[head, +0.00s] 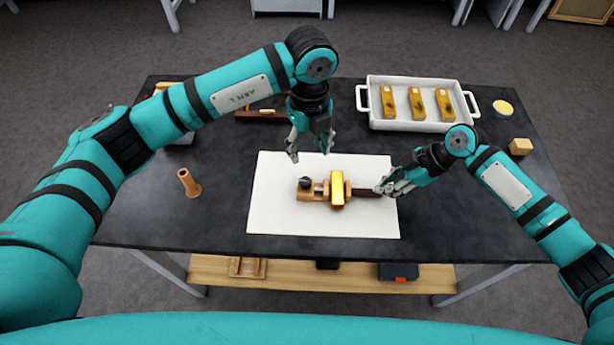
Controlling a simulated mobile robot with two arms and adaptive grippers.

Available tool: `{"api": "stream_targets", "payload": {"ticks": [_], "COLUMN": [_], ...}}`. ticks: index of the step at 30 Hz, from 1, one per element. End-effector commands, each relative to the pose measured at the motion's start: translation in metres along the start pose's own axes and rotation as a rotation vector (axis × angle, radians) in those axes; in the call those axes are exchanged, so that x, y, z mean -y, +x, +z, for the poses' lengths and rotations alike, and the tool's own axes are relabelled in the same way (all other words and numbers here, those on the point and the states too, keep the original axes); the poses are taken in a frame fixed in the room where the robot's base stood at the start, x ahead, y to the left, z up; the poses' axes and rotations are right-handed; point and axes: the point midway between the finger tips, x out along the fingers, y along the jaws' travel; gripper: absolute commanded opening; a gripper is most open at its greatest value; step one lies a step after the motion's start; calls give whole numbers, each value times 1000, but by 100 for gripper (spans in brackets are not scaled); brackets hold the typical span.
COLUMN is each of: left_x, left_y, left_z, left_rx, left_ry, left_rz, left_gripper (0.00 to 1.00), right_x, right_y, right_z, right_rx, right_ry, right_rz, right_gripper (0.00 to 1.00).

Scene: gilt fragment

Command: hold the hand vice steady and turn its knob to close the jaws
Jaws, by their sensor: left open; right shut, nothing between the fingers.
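The hand vice (310,195) lies on a white sheet (275,218) near the middle of the dark table. It has a wooden body, a dark round knob (305,183) at its left and a dark brown handle (366,194) at its right. A shiny gold piece (337,188) sits at its jaws; I cannot tell if they touch it. My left gripper (308,154) is open and empty above the sheet, behind the knob. My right gripper (382,191) is shut with nothing in it, at the right end of the handle. Whether it touches the handle is unclear.
A white tray (375,119) with three gold pieces (416,104) stands at the back right. A wooden block (521,146) and a small round dish (503,107) are at the right. A wooden peg-like item (188,182) stands at the left. The sheet's front is clear.

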Motion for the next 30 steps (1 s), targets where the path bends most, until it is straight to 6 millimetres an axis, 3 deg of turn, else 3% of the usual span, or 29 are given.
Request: {"api": "stream_targets", "payload": {"ticks": [18,24,30], "left_x": [-1,-1,-1], "left_y": [103,117,118], "left_z": [0,0,1], "left_rx": [5,6,6], "left_ry": [-1,-1,-1], "left_rz": [6,4,4], "left_gripper": [50,50,50], "right_x": [0,0,0], "right_y": [0,0,0], "right_z": [0,0,0], "right_rx": [-1,-1,-1], "right_ry": [0,0,0], "right_rz": [-1,-1,-1], "right_gripper": [0,0,0]}}
